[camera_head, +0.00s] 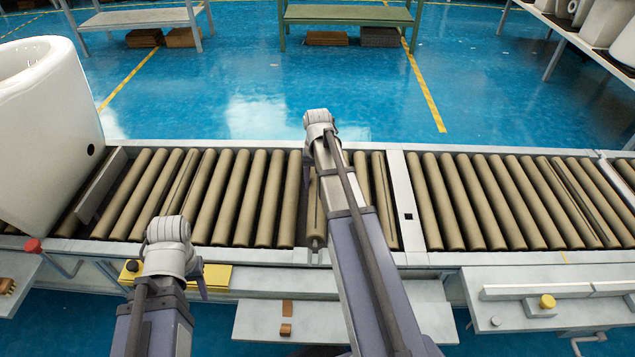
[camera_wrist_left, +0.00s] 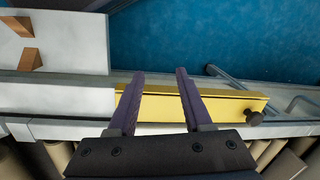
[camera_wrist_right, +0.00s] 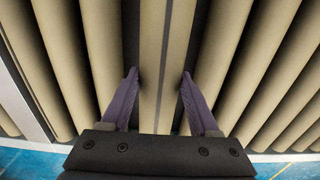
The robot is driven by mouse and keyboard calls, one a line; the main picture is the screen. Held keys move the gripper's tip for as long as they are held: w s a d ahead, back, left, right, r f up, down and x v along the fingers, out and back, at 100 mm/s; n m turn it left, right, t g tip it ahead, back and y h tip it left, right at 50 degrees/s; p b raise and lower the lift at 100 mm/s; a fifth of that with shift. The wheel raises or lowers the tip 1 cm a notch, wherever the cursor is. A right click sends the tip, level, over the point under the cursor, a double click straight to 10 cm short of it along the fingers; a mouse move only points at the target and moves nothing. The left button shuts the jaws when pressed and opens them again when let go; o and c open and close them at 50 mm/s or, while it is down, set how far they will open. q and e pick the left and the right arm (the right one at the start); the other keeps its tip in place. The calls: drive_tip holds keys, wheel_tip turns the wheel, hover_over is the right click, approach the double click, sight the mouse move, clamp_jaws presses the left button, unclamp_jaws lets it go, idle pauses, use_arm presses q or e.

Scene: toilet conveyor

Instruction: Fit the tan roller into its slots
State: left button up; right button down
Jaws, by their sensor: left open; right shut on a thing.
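The tan roller (camera_head: 315,220) lies lengthwise across the conveyor among the other rollers. Its near end, with a metal axle stub, shows by the near rail, and my right arm covers much of the rest. In the right wrist view the roller (camera_wrist_right: 153,95) runs between the fingers of my right gripper (camera_wrist_right: 158,75), which is shut on it. Dark gaps show on both sides of it. I cannot tell whether its ends sit in the slots. My left gripper (camera_wrist_left: 160,72) is open and empty, above the yellow plate at the conveyor's near side.
The conveyor's near rail (camera_head: 270,257) runs along the front. A white toilet (camera_head: 50,125) stands on the conveyor at left. The yellow plate (camera_wrist_left: 215,107) and a grey side shelf (camera_head: 262,318) are at the near side. Blue floor behind the conveyor is open.

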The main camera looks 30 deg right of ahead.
drive_tip(key=shift+f+b, duration=1.55)
drive_tip(key=shift+f, duration=0.15)
drive_tip(key=shift+f+b, duration=0.3)
drive_tip(key=shift+f, duration=0.05)
drive_tip(key=shift+f+b, duration=0.3)
drive_tip(key=shift+c, duration=0.7)
unclamp_jaws()
drive_tip(key=shift+r, duration=0.2)
